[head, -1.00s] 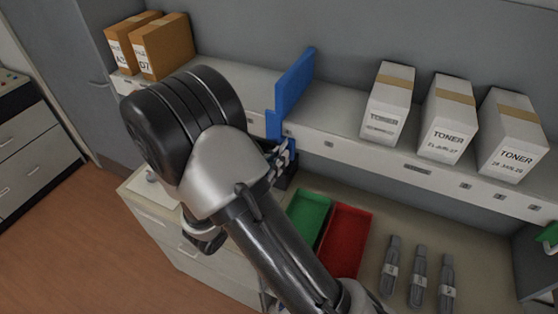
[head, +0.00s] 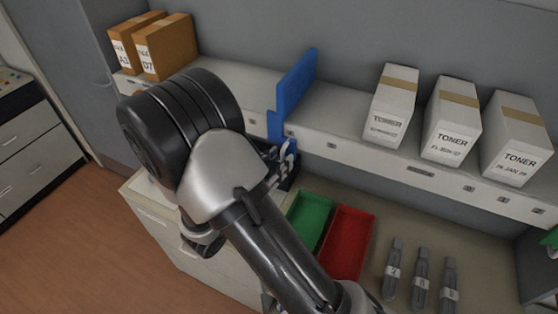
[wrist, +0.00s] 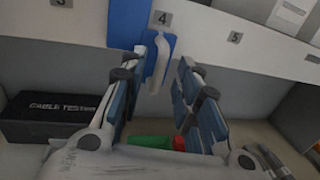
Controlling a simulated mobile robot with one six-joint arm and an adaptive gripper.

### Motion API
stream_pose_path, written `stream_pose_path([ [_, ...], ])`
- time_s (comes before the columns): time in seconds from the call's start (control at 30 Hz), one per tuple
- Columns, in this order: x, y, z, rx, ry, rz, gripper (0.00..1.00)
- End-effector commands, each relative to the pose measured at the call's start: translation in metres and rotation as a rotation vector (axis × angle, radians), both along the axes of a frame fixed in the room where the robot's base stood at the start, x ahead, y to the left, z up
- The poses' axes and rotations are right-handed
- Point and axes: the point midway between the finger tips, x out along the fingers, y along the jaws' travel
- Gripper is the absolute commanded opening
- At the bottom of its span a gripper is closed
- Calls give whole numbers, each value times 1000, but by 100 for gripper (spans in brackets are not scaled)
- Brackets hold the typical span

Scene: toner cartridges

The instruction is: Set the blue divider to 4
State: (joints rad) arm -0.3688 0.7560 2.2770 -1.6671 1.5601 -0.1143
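The blue divider (head: 297,82) stands upright on the white shelf in the head view, its front plate hanging over the shelf edge. In the wrist view the plate (wrist: 128,24) is just left of the mark 4 (wrist: 163,18). A pale handle (wrist: 158,66) on a blue mount hangs directly below that mark. My gripper (wrist: 163,62) is open, with one finger on each side of the handle and visible gaps to it. In the head view my gripper (head: 284,160) is just below the shelf edge, partly hidden by my arm.
Orange boxes (head: 165,46) stand left on the shelf, and white toner boxes (head: 391,106) right. Below are a green tray (head: 311,217), a red tray (head: 348,240) and several grey tools (head: 420,277). A black box (wrist: 48,117) is left of my gripper. Mark 5 (wrist: 235,38) is to the right.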

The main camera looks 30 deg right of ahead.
Motion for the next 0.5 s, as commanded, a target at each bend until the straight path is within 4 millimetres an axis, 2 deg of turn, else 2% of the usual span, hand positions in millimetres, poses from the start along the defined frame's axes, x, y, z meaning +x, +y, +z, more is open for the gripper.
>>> stream_pose_path([
  [0.3,-28,60,0,0,-1,8,30],
  [0.5,-43,89,0,0,-2,4,30],
])
